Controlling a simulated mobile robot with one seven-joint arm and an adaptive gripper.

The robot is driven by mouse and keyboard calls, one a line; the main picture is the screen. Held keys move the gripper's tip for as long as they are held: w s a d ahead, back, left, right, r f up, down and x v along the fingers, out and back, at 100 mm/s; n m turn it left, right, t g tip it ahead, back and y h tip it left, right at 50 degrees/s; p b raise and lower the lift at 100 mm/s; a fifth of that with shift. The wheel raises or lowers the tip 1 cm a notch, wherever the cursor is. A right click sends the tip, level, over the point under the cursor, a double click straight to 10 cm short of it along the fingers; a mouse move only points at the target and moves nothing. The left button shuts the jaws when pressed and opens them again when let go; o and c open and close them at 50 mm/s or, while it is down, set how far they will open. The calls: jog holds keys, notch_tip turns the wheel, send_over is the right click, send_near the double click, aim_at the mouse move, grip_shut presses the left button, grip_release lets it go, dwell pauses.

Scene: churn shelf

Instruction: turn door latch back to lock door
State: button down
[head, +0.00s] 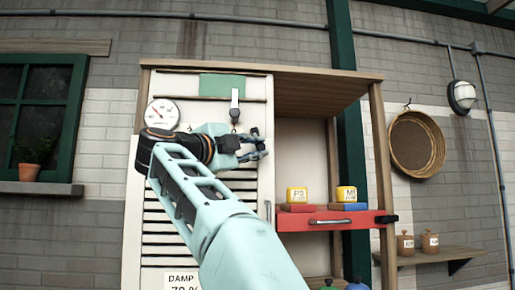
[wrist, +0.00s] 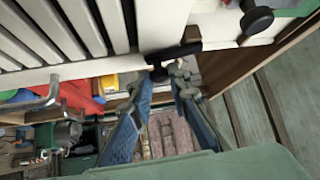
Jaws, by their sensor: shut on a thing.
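The white louvered cabinet door (head: 205,215) fills the left half of the cabinet. A black latch bar (wrist: 176,52) lies across the door's edge in the wrist view, with a dark rounded end between my fingertips. My gripper (head: 262,146) is at the door's right edge in the head view, and its blue fingers (wrist: 165,85) close on the end of the latch. In the head view my gripper hides this latch.
A metal door handle (wrist: 40,98) stands out from the door. A round sieve (head: 417,145) hangs on the wall at right.

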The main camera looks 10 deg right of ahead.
dwell(0.5)
jog(key=c, duration=1.8)
grip_release()
jog(key=shift+c, duration=0.2)
jog(key=v, duration=1.2)
